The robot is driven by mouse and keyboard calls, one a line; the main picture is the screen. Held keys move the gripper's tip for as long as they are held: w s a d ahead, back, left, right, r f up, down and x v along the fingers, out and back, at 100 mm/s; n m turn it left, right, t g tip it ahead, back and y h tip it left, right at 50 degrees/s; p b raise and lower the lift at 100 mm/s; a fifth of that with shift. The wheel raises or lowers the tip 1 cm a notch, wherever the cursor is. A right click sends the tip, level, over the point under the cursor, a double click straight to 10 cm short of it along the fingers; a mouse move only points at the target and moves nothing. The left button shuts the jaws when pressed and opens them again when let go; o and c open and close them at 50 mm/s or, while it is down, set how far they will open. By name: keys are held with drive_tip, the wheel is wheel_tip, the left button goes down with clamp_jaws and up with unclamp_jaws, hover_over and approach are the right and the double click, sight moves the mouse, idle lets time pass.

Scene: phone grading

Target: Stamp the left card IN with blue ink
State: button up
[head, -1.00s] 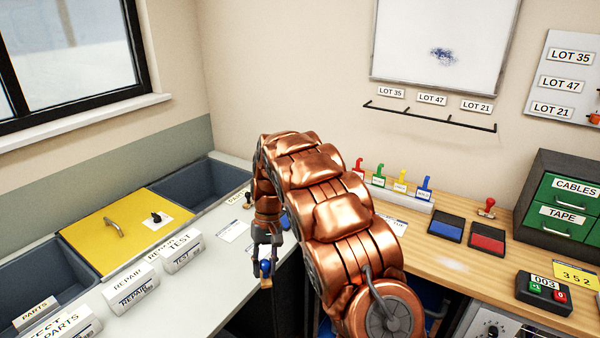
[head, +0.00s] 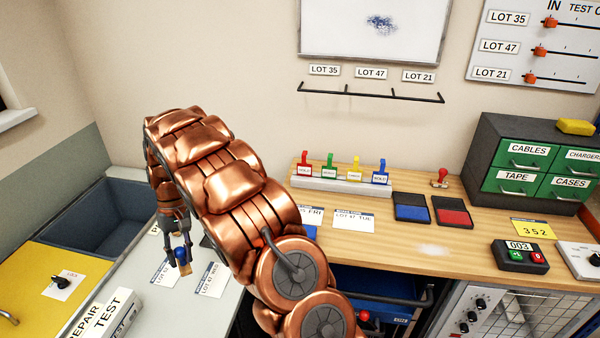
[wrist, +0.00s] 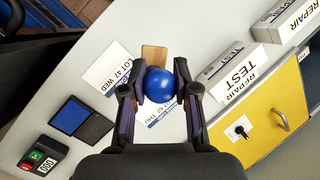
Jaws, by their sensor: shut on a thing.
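My gripper (head: 180,256) is shut on a stamp with a round blue knob (wrist: 160,85) and a tan base (head: 186,269). It hangs above the grey counter, over the right part of the left card (head: 163,272). The card reads THU; in the wrist view it lies under the fingers (wrist: 165,115), partly hidden. The right card, LOT 47 WED (head: 211,280), lies just beside it and also shows in the wrist view (wrist: 107,72). The gap between stamp base and card is unclear. A blue ink pad (wrist: 72,113) lies on the counter near the cards.
A counter box (wrist: 40,155) stands near that pad. A REPAIR TEST block (head: 105,312) and a yellow lid (head: 50,262) are at left. The wooden bench holds another blue pad (head: 411,207), a red pad (head: 452,212), a red stamp (head: 440,178) and a TUE card (head: 353,220).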

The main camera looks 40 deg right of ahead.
drive_tip(key=w+d+m+t, duration=0.1)
drive_tip(key=w+d+m, duration=0.15)
drive_tip(key=d, duration=0.35)
wheel_tip(320, 180, up, 6)
drive_tip(key=m+t+h, duration=0.2)
drive_tip(key=m+t, duration=0.5)
drive_tip(key=m, duration=1.7)
hover_over(303, 213)
drive_tip(key=shift+a+f+b, duration=0.1)
drive_tip(key=shift+f+b, duration=2.1)
drive_tip(key=shift+f, duration=0.55)
drive_tip(key=shift+f, duration=0.55)
drive_tip(key=shift+r, duration=0.1)
wheel_tip(303, 213, up, 7)
drive_tip(key=p, duration=0.4)
